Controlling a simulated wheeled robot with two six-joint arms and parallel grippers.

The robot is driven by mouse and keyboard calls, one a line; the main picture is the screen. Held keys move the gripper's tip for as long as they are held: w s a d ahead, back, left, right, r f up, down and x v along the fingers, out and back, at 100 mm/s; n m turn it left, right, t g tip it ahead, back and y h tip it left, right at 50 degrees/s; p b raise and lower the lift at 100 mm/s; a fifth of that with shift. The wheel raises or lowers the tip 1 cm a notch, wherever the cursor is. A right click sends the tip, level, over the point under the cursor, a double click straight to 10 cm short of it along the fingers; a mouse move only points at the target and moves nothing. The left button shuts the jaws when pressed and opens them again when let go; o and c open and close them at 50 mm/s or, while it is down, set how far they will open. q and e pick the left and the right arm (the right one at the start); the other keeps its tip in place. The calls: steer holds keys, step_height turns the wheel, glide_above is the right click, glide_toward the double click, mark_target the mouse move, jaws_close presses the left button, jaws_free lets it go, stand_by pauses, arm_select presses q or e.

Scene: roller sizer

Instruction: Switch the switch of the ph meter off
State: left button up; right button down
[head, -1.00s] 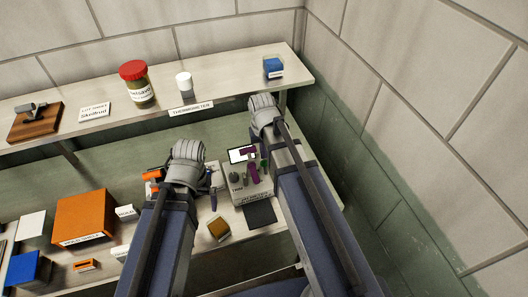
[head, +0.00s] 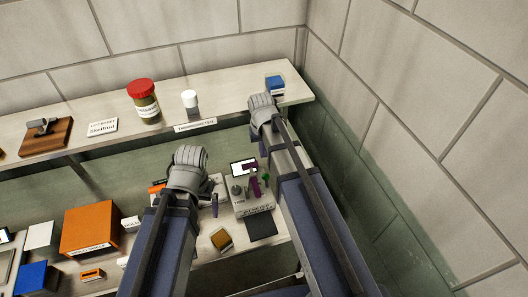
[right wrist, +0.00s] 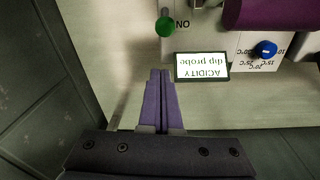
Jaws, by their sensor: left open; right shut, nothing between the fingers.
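The pH meter is the pale device with the sign "ACIDITY dip probe" (right wrist: 203,67), upside down in the right wrist view. In the head view the meter (head: 240,199) sits on the lower shelf, with a bright screen and a purple part. My right gripper (right wrist: 160,76) is shut and empty, its fingertips apart from the green knob in the picture. My left gripper (head: 215,203) is open, left of the meter, largely hidden by its own wrist.
A blue knob (right wrist: 265,48) on a temperature scale sits beside the purple part (right wrist: 272,14). A dark mat (head: 261,225) and a yellow-brown block (head: 221,239) lie in front. An orange box (head: 91,230) is further left. The upper shelf (head: 235,103) overhangs behind; a wall closes the right side.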

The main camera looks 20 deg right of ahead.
arm_select(q)
step_height(320, 180, up, 5)
steer(key=p, duration=0.3)
steer(key=shift+p, duration=0.35)
arm_select(e)
step_height(320, 180, up, 5)
steer(key=shift+s+a+f, duration=0.1)
arm_select(q)
steer(key=shift+f, duration=0.1)
step_height(320, 180, down, 2)
steer(key=b, duration=0.2)
steer(key=shift+s+d+f+b, duration=0.1)
steer(key=shift+s+f+b, duration=0.05)
steer(key=shift+f+b, duration=0.15)
arm_select(e)
steer(key=shift+w+f, duration=0.45)
steer(key=shift+f, duration=0.2)
steer(key=shift+w+f, duration=0.4)
steer(key=shift+f, duration=0.2)
